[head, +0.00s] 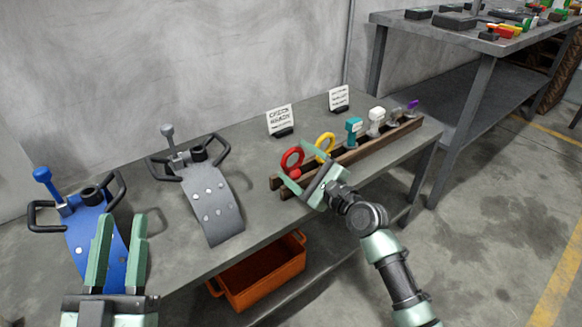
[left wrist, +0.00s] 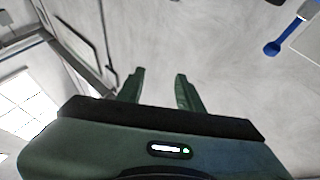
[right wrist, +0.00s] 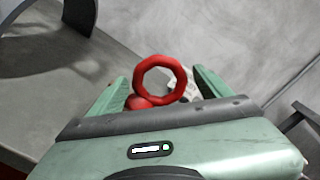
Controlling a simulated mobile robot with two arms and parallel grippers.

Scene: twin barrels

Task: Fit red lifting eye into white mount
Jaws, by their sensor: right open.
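The red lifting eye (head: 291,158), a red ring with a rounded red base, stands at the near left end of a wooden rack. It also shows in the right wrist view (right wrist: 160,77), between the fingers. My right gripper (head: 303,178) is open around it; finger contact cannot be told. No mount is plainly white. A pale grey curved plate (head: 212,205) with a black socket (head: 199,154), a grey lever and black handles lies left of the rack. My left gripper (head: 118,240) is open and empty, in front of a similar blue plate (head: 84,240).
The rack (head: 350,156) also holds a yellow ring (head: 325,146) and teal, white and purple-topped pieces. Two sign cards (head: 280,120) stand behind it. An orange bin (head: 262,270) sits below the bench. Bare bench lies between the grey plate and rack.

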